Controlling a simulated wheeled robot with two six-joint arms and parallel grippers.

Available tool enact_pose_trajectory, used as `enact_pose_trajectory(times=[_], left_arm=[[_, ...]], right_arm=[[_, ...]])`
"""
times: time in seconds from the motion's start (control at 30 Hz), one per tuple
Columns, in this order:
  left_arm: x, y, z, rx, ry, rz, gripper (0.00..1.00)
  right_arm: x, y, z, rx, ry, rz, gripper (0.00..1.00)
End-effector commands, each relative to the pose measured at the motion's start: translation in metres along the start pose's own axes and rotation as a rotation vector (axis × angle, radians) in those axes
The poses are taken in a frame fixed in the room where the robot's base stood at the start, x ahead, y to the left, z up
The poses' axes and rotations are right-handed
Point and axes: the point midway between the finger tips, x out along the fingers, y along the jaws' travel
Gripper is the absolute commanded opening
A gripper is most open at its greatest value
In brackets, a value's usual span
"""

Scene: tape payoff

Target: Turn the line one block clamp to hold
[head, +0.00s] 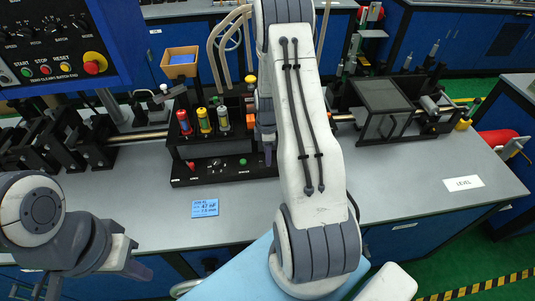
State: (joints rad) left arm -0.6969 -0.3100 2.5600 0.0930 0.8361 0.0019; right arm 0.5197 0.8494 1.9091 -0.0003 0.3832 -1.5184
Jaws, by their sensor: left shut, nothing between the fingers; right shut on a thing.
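The black unit with red, yellow and grey cylinders (216,180) stands mid-bench. My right arm crosses in front of its right side. My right gripper (267,152) points down there, beside a small orange part (246,118). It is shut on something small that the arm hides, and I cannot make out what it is. I cannot pick out the line one block clamp for certain, nor its position. My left gripper (138,270) is at the lower left, in front of the bench edge, shut and empty, far from the unit.
A control panel (55,45) with buttons and a red knob fills the upper left. Black roller blocks (80,140) stand at the left. A clear-covered box (383,103) stands at the right. A blue label (205,208) lies in front.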

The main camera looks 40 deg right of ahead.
Motion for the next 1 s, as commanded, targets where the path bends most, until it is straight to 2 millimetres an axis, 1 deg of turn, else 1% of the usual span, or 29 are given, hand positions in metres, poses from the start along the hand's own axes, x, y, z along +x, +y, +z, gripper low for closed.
enact_pose_trajectory(times=[0.2, 0.6, 0.63, 0.67, 0.7, 1.0], left_arm=[[0.001, -0.0001, 0.0001, 0.0, 0.0, 0.0, 0.0], [0.0009, -0.0001, 0.0, 0.0, 0.0, 0.0, 0.0], [0.0009, -0.0001, 0.0001, 0.0, 0.0, 0.0, 0.0], [0.0009, -0.0001, 0.0, 0.0, 0.0, 0.0, 0.0], [0.0009, -0.0001, 0.0, 0.0, 0.0, 0.0, 0.0], [0.0014, -0.0001, 0.0001, 0.0, 0.0, 0.0, 0.0]], right_arm=[[-0.0004, -0.0004, -0.0008, -0.035, 0.001, -0.001, 0.0], [-0.0005, -0.0003, -0.0008, -0.041, 0.0, -0.001, 0.0], [-0.0005, -0.0003, -0.0008, -0.04, 0.0, -0.001, 0.61], [-0.0006, -0.0003, -0.0008, -0.04, 0.0, -0.001, 0.73], [-0.0005, -0.0002, -0.0007, -0.04, 0.0, -0.001, 0.8], [-0.0009, 0.0001, -0.0003, -0.038, 0.0, 0.0, 0.8]])
